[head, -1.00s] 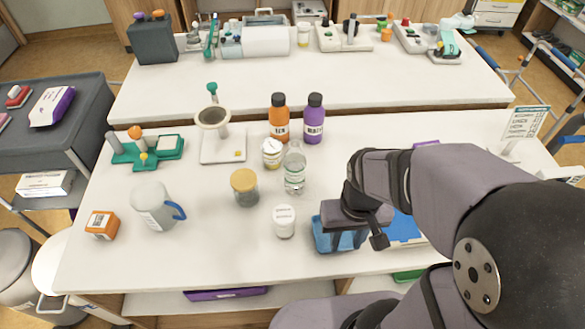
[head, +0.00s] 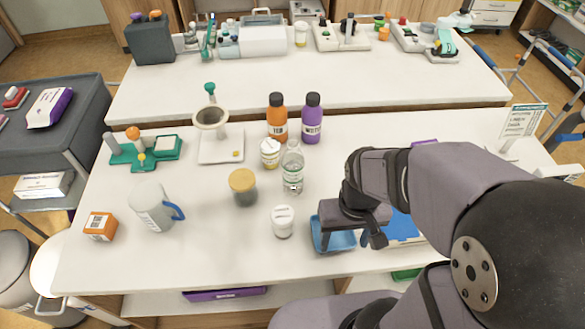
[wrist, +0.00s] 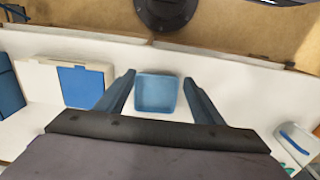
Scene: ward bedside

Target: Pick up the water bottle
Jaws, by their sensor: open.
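The water bottle (head: 292,174) is clear with a pale label and stands upright near the middle of the front table in the head view. My gripper (head: 340,222) is to the right of the bottle and nearer the front edge, apart from it, over a small blue tray (head: 322,240). In the wrist view my gripper (wrist: 159,78) has its two fingers spread wide with nothing held, and the blue tray (wrist: 157,92) shows empty between them. I cannot make out the bottle for sure in the wrist view.
Close around the bottle stand a white-lidded jar (head: 270,154), an orange bottle (head: 277,118), a purple bottle (head: 312,118), a cork-lidded jar (head: 243,188) and a white tub (head: 283,222). A mug (head: 152,207) stands further left. The table's front middle-left is clear.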

